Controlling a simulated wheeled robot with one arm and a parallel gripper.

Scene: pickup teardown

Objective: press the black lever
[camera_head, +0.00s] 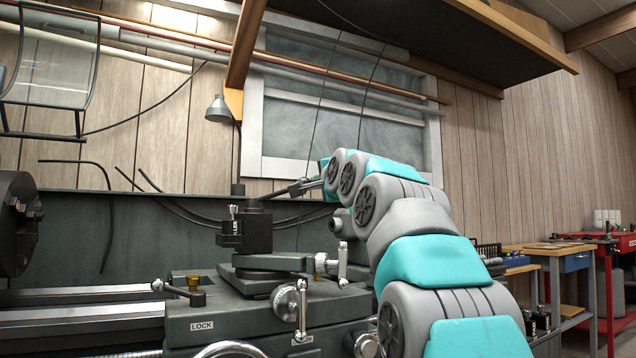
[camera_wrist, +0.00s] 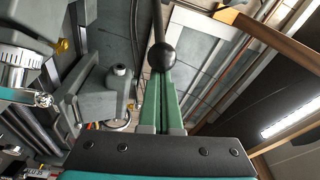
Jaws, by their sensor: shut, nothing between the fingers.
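The black lever (camera_wrist: 157,22) shows in the wrist view as a thin dark rod ending in a round black knob (camera_wrist: 162,57). In the head view the lever (camera_head: 275,194) is a thin dark bar reaching right from the top of the black tool post (camera_head: 257,230). My gripper (camera_wrist: 161,76) has green fingers, shut and empty. Its tips are right at the knob and partly behind it in the picture; I cannot tell whether they touch. In the head view my gripper (camera_head: 309,185) is small and at the lever's right end.
The lathe carriage (camera_head: 265,312) has silver crank handles (camera_head: 302,310) below the tool post. A chuck (camera_head: 18,222) stands at the far left. A lamp (camera_head: 218,108) hangs behind. Workbenches (camera_head: 560,250) are at the right.

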